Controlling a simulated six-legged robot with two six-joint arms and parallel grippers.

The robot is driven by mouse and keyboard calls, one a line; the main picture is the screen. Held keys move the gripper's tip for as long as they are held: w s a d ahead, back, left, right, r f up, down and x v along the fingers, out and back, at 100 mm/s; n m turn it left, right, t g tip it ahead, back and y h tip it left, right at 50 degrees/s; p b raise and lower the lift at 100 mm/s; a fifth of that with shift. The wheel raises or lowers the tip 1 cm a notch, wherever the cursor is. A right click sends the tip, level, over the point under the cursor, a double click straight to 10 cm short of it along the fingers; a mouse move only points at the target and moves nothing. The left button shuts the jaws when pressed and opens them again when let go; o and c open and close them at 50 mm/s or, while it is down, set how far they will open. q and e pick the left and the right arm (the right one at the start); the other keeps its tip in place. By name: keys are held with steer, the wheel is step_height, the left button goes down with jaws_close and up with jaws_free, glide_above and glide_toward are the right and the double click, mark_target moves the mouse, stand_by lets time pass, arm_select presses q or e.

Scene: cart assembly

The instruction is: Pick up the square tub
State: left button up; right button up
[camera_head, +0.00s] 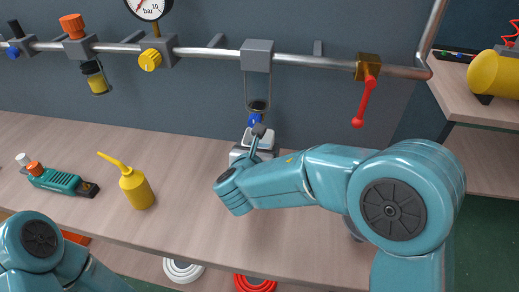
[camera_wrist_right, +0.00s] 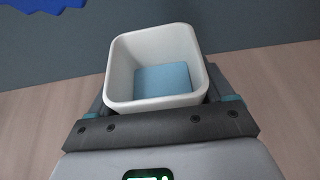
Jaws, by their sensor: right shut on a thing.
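The square tub (camera_wrist_right: 124,68) is white with rounded corners and a flat light-blue piece (camera_wrist_right: 164,80) on its floor. In the right wrist view it sits between the jaws of my right gripper (camera_wrist_right: 156,110), which is shut on it. In the head view the tub (camera_head: 262,136) shows only in part behind my right gripper (camera_head: 252,147), below a hanging grey fitting. I cannot tell whether it touches the bench. My left arm shows at the lower left of the head view, but its gripper is out of view.
A pipe (camera_head: 210,52) with fittings and a red-handled valve (camera_head: 364,100) runs above the bench (camera_head: 185,155). A yellow oil can (camera_head: 136,188) and a teal tool (camera_head: 55,179) stand to the left. White (camera_head: 183,270) and red (camera_head: 255,284) coils lie below the front edge.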

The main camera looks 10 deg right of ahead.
steer(key=shift+r+p, duration=0.65)
steer(key=shift+r, duration=0.55)
steer(key=shift+s+f, duration=0.1)
